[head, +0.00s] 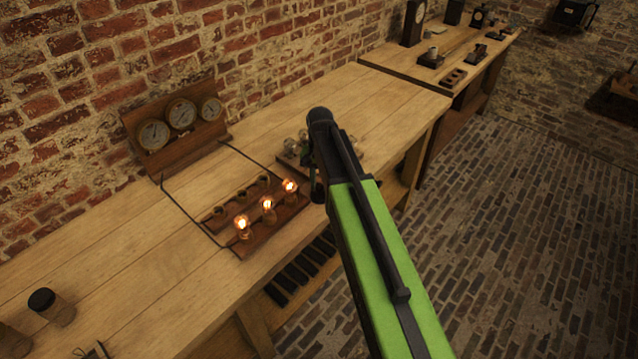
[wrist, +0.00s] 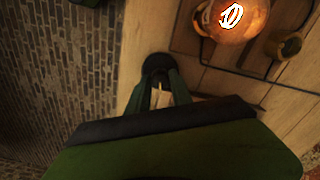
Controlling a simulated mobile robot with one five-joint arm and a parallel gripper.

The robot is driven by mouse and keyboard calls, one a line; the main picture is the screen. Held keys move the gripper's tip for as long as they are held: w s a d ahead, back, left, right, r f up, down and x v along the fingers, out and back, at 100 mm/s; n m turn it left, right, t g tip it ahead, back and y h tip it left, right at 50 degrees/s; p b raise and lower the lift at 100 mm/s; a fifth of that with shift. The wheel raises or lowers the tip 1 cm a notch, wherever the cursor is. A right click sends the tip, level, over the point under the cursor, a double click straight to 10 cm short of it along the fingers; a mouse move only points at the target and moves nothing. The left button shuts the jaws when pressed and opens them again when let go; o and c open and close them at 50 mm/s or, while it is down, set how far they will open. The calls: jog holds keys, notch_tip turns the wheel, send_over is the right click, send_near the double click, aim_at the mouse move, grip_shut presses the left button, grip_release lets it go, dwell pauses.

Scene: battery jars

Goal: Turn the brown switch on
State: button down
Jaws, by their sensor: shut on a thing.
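I cannot make out the brown switch clearly in either view. My gripper (head: 317,188) points down at the front edge of the workbench, just right of a brown wooden board (head: 296,207) with three lit bulbs. In the wrist view my gripper (wrist: 160,78) has its dark fingers close together over the bench edge. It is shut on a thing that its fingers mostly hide. A pale tan patch shows between the fingers, and I cannot tell whether it is the held thing or the bench. A lit bulb (wrist: 232,18) glows close by in the wrist view.
A panel with three gauges (head: 180,115) stands against the brick wall. Dark wires run from it around the bulb board. Another board with glass items (head: 290,150) is partly behind my arm. A jar (head: 52,307) stands at lower left. The bench (head: 390,100) is clear at the back right.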

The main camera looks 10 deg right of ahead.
aim_at(320, 186)
jog(key=shift+s+m, duration=0.15)
jog(key=shift+m, duration=1.05)
jog(key=c, duration=1.1)
grip_release()
jog(key=shift+c, duration=0.2)
notch_tip(320, 186, up, 17)
jog(key=p, duration=1.7)
jog(key=shift+r, duration=0.2)
